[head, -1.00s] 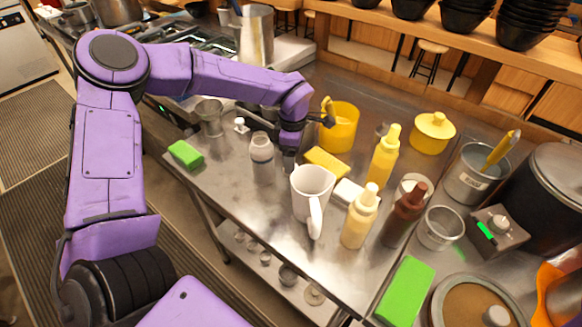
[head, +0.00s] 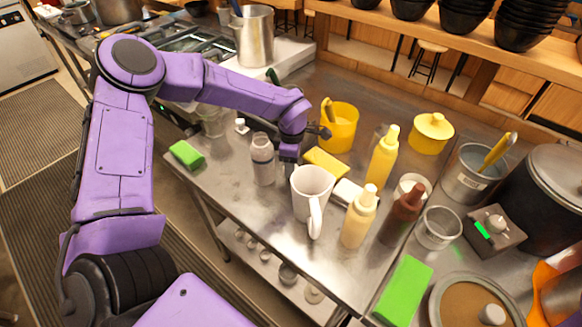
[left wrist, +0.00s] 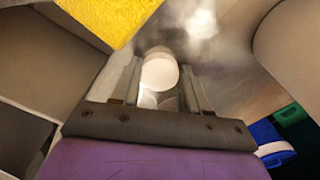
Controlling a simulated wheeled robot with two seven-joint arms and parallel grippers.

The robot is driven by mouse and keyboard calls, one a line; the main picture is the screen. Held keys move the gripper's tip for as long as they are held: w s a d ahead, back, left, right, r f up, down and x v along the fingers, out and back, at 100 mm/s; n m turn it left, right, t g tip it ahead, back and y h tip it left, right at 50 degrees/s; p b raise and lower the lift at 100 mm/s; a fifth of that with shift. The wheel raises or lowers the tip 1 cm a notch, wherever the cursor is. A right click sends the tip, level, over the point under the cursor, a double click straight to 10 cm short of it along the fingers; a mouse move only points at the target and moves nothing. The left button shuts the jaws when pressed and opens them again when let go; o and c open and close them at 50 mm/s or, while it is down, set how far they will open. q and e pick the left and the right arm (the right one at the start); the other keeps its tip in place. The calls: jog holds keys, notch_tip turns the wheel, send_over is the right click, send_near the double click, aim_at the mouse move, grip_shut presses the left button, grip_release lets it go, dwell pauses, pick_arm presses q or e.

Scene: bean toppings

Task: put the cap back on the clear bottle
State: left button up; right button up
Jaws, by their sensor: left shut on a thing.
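The clear bottle (head: 262,165) stands upright on the steel table in the head view. Whether its mouth is open is too small to tell. My left gripper (head: 289,160) is just right of the bottle, behind the white mug (head: 311,190). In the left wrist view my left gripper (left wrist: 160,85) is shut on a round white thing, which looks like the cap (left wrist: 160,70). The cap is hidden in the head view. My right gripper is not in view.
A yellow sponge (head: 326,162) lies right of my left gripper; it also shows in the left wrist view (left wrist: 112,15). Sauce bottles (head: 383,158) and a yellow pot (head: 339,128) stand farther right. A green sponge (head: 186,154) lies at the left edge. Bare table lies in front of the bottle.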

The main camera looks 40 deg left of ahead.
pick_arm(q)
jog(key=shift+r, duration=0.1)
notch_tip(320, 180, up, 10)
jog(key=b, duration=0.1)
dwell(0.4)
